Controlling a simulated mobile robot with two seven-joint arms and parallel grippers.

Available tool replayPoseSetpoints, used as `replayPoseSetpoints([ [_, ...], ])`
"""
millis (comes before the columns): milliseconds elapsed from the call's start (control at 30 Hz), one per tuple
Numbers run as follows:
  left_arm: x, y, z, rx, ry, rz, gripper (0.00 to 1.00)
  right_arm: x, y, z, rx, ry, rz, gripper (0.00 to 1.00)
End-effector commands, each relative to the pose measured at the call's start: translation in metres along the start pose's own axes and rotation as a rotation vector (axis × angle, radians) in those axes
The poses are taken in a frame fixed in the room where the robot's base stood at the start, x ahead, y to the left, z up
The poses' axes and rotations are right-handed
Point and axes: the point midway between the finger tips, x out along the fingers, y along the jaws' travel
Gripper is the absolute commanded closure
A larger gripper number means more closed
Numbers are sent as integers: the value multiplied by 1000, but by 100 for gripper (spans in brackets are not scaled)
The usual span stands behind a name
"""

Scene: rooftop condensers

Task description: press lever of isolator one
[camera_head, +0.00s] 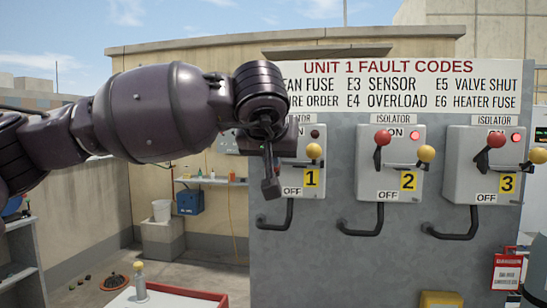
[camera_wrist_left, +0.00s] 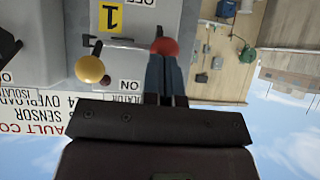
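Isolator one (camera_head: 300,178) is the leftmost grey box on the panel, with a yellow "1" label, a yellow ball (camera_head: 313,150) and an unlit dark lamp (camera_head: 315,133). My left gripper (camera_head: 271,188) hangs in front of its left side, pointing down, and hides its lever in the head view. In the upside-down left wrist view, the lever's red ball (camera_wrist_left: 164,46) is right at the tips of my left gripper (camera_wrist_left: 166,62). The fingers are together; I cannot tell whether they touch the ball. The yellow ball (camera_wrist_left: 89,69) is beside it. My right gripper is out of view.
Isolator two (camera_head: 391,180) and isolator three (camera_head: 484,180) have similar red-ball levers and lit red lamps. A red-edged table (camera_head: 185,293) with a small bottle (camera_head: 140,281) stands low at left.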

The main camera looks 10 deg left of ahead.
Motion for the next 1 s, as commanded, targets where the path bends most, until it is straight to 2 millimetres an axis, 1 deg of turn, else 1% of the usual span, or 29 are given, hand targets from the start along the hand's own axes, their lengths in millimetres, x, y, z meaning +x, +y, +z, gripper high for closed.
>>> replayPoseSetpoints([
  [33, 12, -1, 12, -1, 38, -2, 100, 5, -2, 16, 0, -18, -2, 57],
  [100, 14, 0, 16, -5, 103, -1, 100, 8, -2, 26, 0, -33, -2, 57],
  [167, 16, 0, 19, -9, 123, -1, 100, 9, -3, 29, 0, -39, -3, 57],
  [233, 18, 0, 23, -10, 121, -2, 100, 9, -3, 28, 0, -39, -3, 57],
  [367, 22, 0, 29, -9, 122, -2, 100, 10, -4, 18, -1, -18, -4, 57],
  [467, 26, 1, 33, -8, 123, -2, 100, 11, -4, 15, -2, -11, -5, 57],
  [700, 34, 1, 40, -8, 122, -2, 100, 11, -4, 16, -2, -12, -6, 57],
  [1000, 37, 2, 42, -8, 122, -2, 100, 12, -4, 18, -3, -16, -6, 57],
])
